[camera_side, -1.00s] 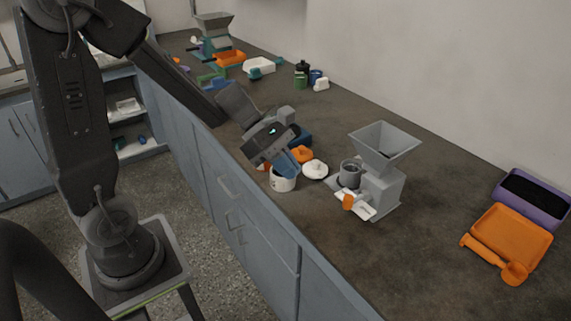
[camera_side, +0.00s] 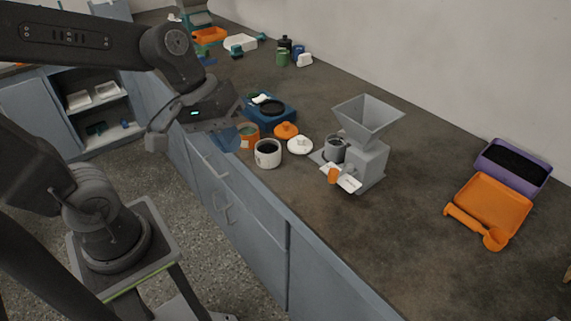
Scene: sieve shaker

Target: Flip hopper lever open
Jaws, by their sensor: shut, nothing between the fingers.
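The grey hopper (camera_side: 368,118) has a square funnel on a block body (camera_side: 369,164) and stands on the counter right of centre. A small orange tab (camera_side: 333,175), which may be its lever, shows low on its front left. A white piece (camera_side: 349,184) lies beside the tab; I cannot tell if the two are joined. A grey cup (camera_side: 335,149) stands at the hopper's left. My gripper (camera_side: 233,142) is shut and empty, at the counter's front edge, well left of the hopper and apart from it. Its fingertips are hard to make out near an orange jar.
Between my gripper and the hopper stand an orange jar (camera_side: 250,134), a white jar with dark contents (camera_side: 268,153), an orange lid (camera_side: 286,130) and a white lid (camera_side: 300,145). A blue device (camera_side: 271,108) is behind. An orange tray (camera_side: 491,203) and purple tray (camera_side: 541,174) lie right.

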